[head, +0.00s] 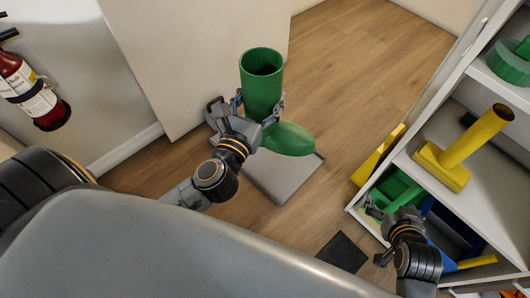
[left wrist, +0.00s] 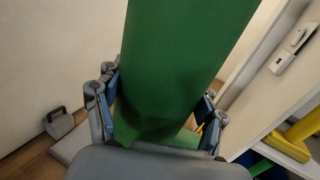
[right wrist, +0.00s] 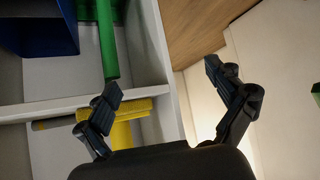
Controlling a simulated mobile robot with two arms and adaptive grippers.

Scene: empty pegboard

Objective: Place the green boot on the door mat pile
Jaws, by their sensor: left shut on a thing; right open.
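The green boot (head: 262,85) is upright above the floor, its open top up and its toe pointing right. My left gripper (head: 258,106) is shut on the boot's shaft, one finger on each side. The shaft (left wrist: 180,70) fills the middle of the left wrist view, between the fingers. A dark flat square (head: 342,252) lies on the floor near the shelf; I cannot tell if it is the door mat pile. My right gripper (head: 377,235) is open and empty by the lower shelf; its spread fingers show in the right wrist view (right wrist: 163,82).
A fire extinguisher (head: 32,92) hangs left. Wood floor behind is clear.

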